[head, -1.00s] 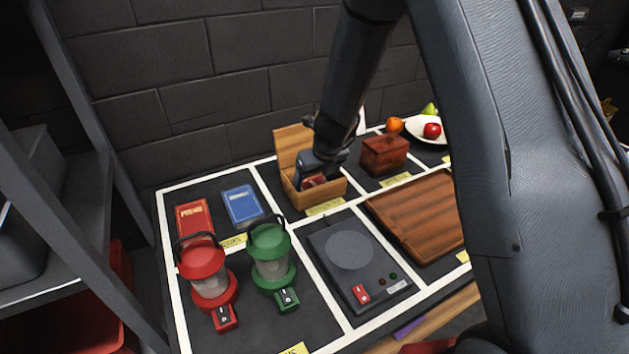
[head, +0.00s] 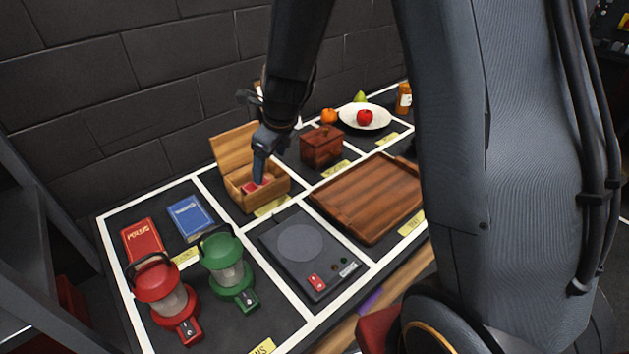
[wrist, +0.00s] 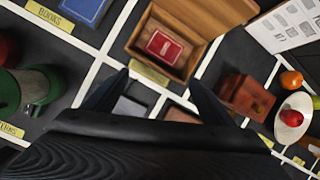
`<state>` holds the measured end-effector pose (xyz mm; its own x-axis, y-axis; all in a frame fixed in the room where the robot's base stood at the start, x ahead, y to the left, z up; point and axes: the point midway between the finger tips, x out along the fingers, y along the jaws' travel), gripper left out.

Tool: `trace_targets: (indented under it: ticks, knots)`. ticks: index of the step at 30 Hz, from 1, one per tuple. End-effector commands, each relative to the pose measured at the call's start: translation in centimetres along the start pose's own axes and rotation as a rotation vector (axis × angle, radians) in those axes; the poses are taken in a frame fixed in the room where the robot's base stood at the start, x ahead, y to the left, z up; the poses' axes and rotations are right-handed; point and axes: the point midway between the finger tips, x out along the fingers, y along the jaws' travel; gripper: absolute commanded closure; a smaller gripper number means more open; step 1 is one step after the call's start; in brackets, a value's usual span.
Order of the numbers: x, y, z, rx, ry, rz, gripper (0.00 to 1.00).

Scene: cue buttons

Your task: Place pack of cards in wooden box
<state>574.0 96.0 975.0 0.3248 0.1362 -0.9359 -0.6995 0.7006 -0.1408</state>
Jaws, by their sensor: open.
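The wooden box (head: 244,197) stands on the table with its lid raised at the back. The red pack of cards (wrist: 164,47) lies inside the box, flat on its floor, in the wrist view. It also shows in the head view (head: 251,187), partly hidden by my gripper. My gripper (head: 259,178) is above the box opening in the head view. In the wrist view my gripper (wrist: 155,80) has its two fingers spread apart with nothing between them, and the pack is apart from them.
A darker wooden box (head: 321,146) stands to the right. A wooden tray (head: 366,197), a flat black device (head: 300,243), red (head: 163,293) and green lanterns (head: 226,262), two books (head: 190,216) and a fruit plate (head: 380,119) surround the box.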

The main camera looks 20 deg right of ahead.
Motion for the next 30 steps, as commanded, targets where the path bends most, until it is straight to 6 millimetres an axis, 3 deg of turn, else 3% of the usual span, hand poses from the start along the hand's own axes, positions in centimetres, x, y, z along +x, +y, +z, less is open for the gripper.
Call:
trace_targets:
  ticks: [6,18,24,30]
  knots:
    - [-4.2,1.4,-4.7,-0.641,0.045,0.031,0.22]
    - [-10.4,5.0,-13.9,-1.807,0.089,0.170,0.22]
    - [-12.1,6.5,-17.1,-2.200,0.080,0.245,0.22]
    - [-12.6,6.9,-18.1,-2.329,0.073,0.273,0.22]
